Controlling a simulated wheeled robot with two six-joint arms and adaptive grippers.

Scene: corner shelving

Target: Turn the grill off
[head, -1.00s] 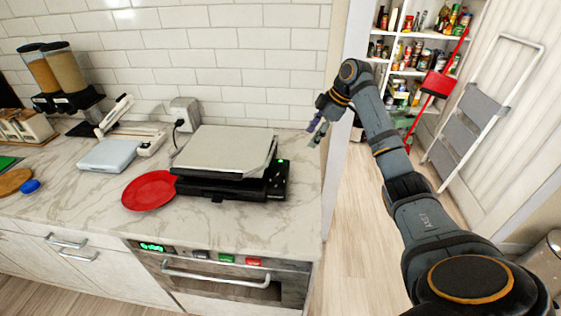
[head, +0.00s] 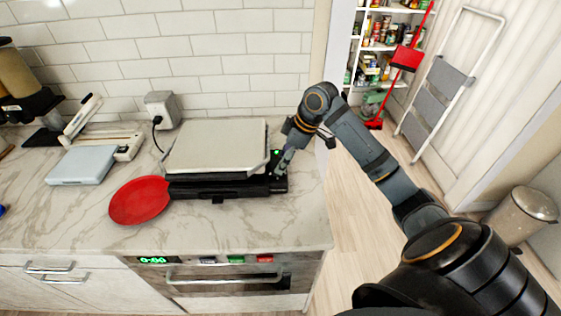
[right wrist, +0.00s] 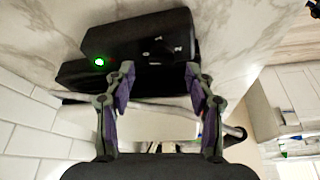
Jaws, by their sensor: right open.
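The grill (head: 215,150) stands on the counter with its pale lid lowered over a black base. A green light (head: 277,152) glows at the right end of its base. In the right wrist view the green light (right wrist: 99,62) shows on the black control box (right wrist: 150,40), beside a dark knob (right wrist: 160,48). My right gripper (head: 283,163) is at the grill's right end, close to the light. In the right wrist view its fingers (right wrist: 160,85) are apart with nothing between them, pointing at the knob's side of the box. Contact cannot be told. My left gripper is not in view.
A red plate (head: 138,201) lies left of the grill. A wall outlet box (head: 162,108) with a black cord is behind it. A pale scale-like device (head: 82,165) stands further left. The counter's front (head: 225,235) is clear. An oven (head: 225,281) is below.

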